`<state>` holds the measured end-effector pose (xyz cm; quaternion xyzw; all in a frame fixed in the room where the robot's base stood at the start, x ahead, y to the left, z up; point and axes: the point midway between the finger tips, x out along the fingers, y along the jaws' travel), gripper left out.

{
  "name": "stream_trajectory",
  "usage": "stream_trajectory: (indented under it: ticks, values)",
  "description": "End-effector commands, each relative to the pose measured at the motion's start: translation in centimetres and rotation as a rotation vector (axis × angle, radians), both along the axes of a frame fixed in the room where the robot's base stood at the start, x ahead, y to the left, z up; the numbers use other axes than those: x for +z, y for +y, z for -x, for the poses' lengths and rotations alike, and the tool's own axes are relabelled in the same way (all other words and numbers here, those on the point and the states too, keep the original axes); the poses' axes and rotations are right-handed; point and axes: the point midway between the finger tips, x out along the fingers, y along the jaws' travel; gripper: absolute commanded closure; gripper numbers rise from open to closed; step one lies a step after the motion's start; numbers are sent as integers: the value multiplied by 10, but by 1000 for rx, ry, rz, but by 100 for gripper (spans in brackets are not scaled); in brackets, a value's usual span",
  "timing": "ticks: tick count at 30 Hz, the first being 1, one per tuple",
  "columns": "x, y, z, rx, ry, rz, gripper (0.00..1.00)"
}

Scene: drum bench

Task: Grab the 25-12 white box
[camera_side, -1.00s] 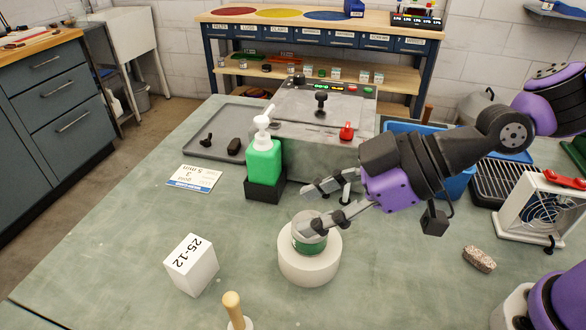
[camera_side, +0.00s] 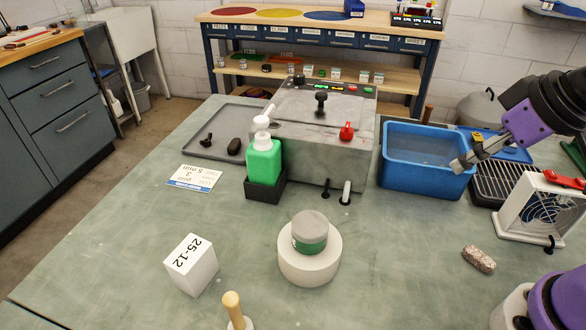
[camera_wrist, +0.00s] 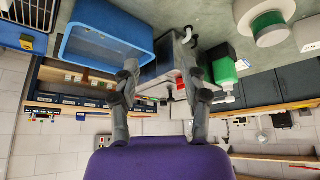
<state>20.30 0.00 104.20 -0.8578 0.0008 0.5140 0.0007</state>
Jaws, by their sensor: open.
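The white box (camera_side: 191,265) marked 25-12 stands on the green bench at the front left in the side view. In the wrist view a white block at the right edge (camera_wrist: 311,47) may be this box, cut off by the frame. My gripper (camera_side: 461,166) is at the right in the side view, above and beside the blue tub, far from the box. Its two fingers (camera_wrist: 164,84) are apart in the wrist view, with nothing held between them.
A round white stand (camera_side: 309,267) holds a green and grey tin (camera_side: 310,231), right of the box. A green pump bottle (camera_side: 264,160) stands behind. The blue tub (camera_side: 424,185), a fan (camera_side: 541,213) and a stone (camera_side: 479,259) are at the right. A wooden handle (camera_side: 233,308) rises near the box.

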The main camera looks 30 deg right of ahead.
Motion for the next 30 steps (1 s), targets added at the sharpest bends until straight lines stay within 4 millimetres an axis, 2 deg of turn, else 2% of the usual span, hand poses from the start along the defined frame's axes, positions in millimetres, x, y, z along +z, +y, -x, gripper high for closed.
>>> stream_trajectory:
  ticks: [1,2,3,4,5,17,20,23,26,29,30]
  values:
    - [0,0,0,1,0,0,49]
    - [0,0,0,1,0,0,44]
    - [0,0,0,1,0,0,24]
    - [0,0,0,1,0,0,9]
    - [0,0,0,1,0,0,0]
    - [0,0,0,2,0,0,0]
    - [3,5,-7,20,0,-1,0]
    - [9,21,-27,71,-2,-4,0]
    - [15,56,-61,156,-6,-8,0]
    - [13,109,-96,257,-18,-11,0]
    - [10,134,-107,298,-23,-13,0]
